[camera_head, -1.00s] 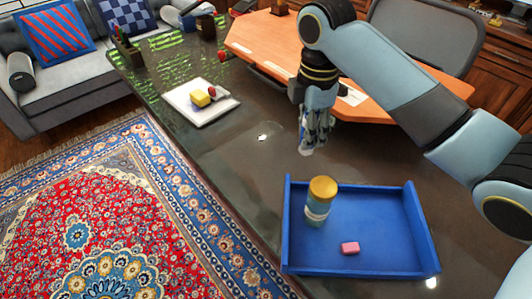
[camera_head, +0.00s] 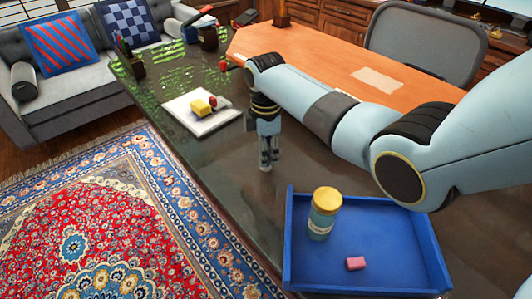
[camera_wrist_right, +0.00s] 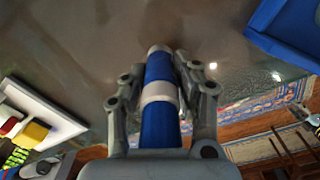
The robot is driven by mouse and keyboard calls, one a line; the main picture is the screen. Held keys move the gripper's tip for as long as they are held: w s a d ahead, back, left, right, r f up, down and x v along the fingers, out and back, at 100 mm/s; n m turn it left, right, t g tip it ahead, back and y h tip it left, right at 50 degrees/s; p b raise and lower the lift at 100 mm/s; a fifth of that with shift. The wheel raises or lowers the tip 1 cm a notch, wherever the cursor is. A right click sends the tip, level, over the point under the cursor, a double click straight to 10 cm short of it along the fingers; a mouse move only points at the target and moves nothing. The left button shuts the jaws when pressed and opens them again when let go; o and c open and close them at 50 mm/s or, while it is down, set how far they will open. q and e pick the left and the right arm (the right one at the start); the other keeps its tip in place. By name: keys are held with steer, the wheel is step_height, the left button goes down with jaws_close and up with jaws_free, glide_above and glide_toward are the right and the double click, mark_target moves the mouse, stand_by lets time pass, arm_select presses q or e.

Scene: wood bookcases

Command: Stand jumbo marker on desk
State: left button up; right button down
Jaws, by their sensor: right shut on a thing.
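The jumbo marker (camera_wrist_right: 158,75) is blue with white bands in the right wrist view. My right gripper (camera_head: 266,158) is shut on it, one finger on each side, and the marker's pale end points away from the wrist. In the head view the gripper points down over the dark glossy desk (camera_head: 215,165), left of the blue tray; the fingers mostly hide the marker there. I cannot tell whether its lower end touches the desk. My left gripper is not in view.
A blue tray (camera_head: 290,235) holds a gold-lidded jar (camera_head: 324,215) and a pink block (camera_head: 355,264). A white board (camera_head: 205,124) bears a yellow block (camera_head: 201,107) and a red item. The desk between board and tray is clear around the gripper.

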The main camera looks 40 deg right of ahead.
steer(key=shift+f, duration=0.2)
steer(key=c, duration=1)
jaws_free()
steer(key=shift+f, duration=0.15)
step_height(320, 180, up, 12)
steer(key=shift+r+p, duration=0.2)
steer(key=shift+p, duration=0.3)
